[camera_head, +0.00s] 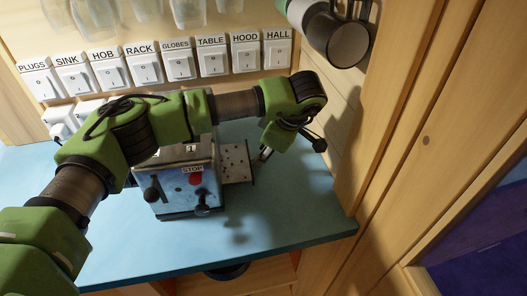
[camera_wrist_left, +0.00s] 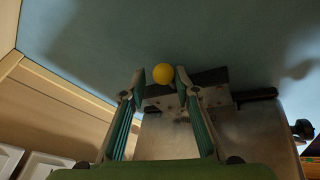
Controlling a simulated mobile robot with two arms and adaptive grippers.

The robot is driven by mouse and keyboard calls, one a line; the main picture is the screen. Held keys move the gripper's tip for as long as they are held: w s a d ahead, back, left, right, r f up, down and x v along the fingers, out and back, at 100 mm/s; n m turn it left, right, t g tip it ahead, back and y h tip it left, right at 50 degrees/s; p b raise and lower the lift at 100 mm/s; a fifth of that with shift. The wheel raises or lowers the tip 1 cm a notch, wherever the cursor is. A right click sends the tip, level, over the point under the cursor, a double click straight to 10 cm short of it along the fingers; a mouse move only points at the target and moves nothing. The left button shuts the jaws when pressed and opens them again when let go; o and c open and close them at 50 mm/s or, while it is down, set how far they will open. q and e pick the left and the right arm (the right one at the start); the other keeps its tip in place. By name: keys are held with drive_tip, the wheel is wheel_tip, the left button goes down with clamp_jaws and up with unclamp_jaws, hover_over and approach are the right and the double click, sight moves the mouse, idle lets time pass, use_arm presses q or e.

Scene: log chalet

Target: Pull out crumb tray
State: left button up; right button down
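In the left wrist view a yellow round knob (camera_wrist_left: 163,73) lies between my left fingertips (camera_wrist_left: 160,74), close to the right finger, with a gap at the left one. The fingers stand apart. The tray (camera_wrist_left: 160,103) shows between them. My right gripper is out of view.
A row of labelled switches (camera_head: 145,67) and plugs line the back wall. A wooden wall and post (camera_head: 390,110) rise close to the right of my left gripper. The counter (camera_head: 285,205) is clear to the toaster's right front. Mugs (camera_head: 340,38) hang above.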

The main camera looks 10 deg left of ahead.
use_arm(q)
drive_tip(key=v, duration=0.8)
drive_tip(key=shift+a+r, duration=0.15)
drive_tip(key=shift+a, duration=0.05)
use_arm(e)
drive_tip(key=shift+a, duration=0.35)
use_arm(q)
drive_tip(key=shift+s, duration=0.15)
